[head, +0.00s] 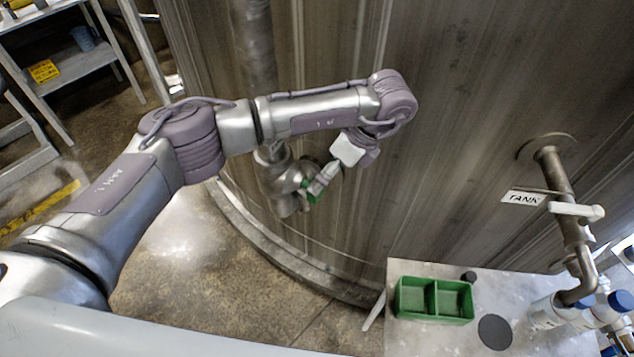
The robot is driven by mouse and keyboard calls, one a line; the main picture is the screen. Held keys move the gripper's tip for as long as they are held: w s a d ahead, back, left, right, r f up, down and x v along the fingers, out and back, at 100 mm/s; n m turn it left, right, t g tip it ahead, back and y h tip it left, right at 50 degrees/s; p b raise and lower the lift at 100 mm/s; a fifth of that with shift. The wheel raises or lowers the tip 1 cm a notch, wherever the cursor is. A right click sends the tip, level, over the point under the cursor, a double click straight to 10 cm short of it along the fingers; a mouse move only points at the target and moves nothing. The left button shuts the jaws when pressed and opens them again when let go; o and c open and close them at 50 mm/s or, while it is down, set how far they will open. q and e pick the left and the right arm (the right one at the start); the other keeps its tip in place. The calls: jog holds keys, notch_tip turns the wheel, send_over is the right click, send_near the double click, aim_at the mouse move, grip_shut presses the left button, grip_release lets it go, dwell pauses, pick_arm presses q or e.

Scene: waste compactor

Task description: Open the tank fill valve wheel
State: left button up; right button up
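A grey metal valve body (283,180) sits on the vertical pipe against the large tank, left of the middle in the head view. Small green parts (308,193) show at its right side, where the valve wheel appears to be; most of the wheel is hidden. My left arm reaches in from the left over the pipe and bends down at the wrist. My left gripper (321,183) is right at the green parts, and its fingers overlap them in the view. Whether the fingers are closed on the wheel is too small to tell. My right gripper is out of view.
A grey table (420,340) at lower right holds a green two-part tray (433,299), a dark disc (495,332) and bottles (550,312). A tap pipe (560,180) with a "TANK" sign (522,198) stands above it. A shelf (65,75) is at upper left.

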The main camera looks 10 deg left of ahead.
pick_arm(q)
jog(key=x, duration=0.3)
jog(key=shift+w+f+p, duration=0.1)
jog(key=shift+f+p, duration=0.2)
jog(key=shift+p, duration=0.1)
jog(key=shift+a+f, duration=0.15)
jog(key=shift+f, duration=0.05)
jog(key=shift+a+f, duration=0.1)
jog(key=shift+f, duration=0.15)
jog(key=c, duration=1.1)
jog(key=shift+c, duration=0.2)
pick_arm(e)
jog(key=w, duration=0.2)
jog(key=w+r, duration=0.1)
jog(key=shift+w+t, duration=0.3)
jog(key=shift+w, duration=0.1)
